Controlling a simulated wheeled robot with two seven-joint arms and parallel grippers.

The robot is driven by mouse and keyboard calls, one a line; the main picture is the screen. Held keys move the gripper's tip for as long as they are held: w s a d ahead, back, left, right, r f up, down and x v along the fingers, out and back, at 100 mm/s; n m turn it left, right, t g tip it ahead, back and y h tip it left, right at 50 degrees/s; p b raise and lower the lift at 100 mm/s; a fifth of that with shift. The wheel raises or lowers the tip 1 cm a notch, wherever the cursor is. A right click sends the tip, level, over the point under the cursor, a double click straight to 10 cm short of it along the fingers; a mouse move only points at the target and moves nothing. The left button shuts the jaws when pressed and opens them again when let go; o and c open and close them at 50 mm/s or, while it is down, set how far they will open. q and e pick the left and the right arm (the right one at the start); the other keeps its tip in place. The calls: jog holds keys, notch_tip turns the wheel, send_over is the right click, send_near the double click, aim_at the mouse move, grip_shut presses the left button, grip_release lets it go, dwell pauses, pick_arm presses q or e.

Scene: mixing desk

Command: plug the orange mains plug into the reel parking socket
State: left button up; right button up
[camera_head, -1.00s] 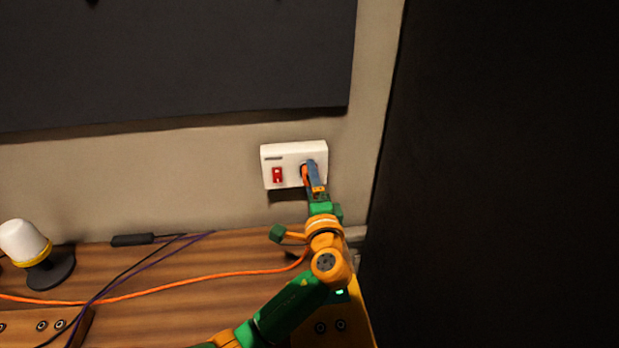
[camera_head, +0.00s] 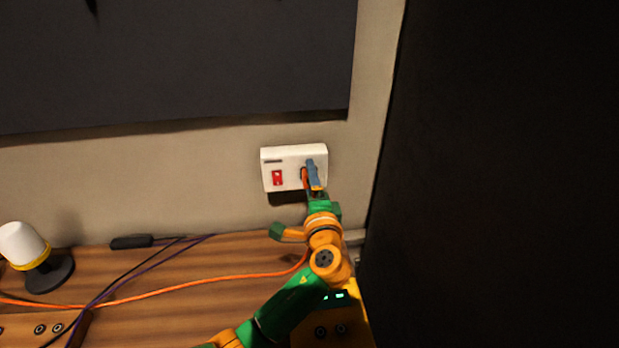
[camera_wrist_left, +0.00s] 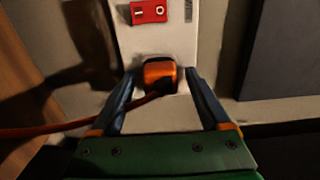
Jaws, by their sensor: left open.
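The orange mains plug (camera_wrist_left: 160,76) sits at the socket face of a white wall box with a red rocker switch (camera_wrist_left: 149,11). In the head view, the plug (camera_head: 304,176) shows as a narrow orange strip beside my blue finger, and the white wall box (camera_head: 291,156) is on the wall. My left gripper (camera_wrist_left: 163,80) is open, its two blue fingers either side of the plug, with a gap visible on each side. In the head view, my left gripper (camera_head: 313,170) hides part of the plug and socket. The reel parking socket cannot be made out. My right gripper is not in view.
The plug's orange cable (camera_head: 190,286) runs left across the wooden desk (camera_head: 225,252). A white lamp (camera_head: 22,243) on a dark base and thin dark cables lie at the left. A large black panel (camera_head: 500,170) stands close on the right.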

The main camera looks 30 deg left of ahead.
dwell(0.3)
pick_arm(q)
grip_shut()
jog(key=shift+d, duration=0.1)
jog(key=shift+p+v, duration=0.8)
jog(key=shift+v, duration=2.15)
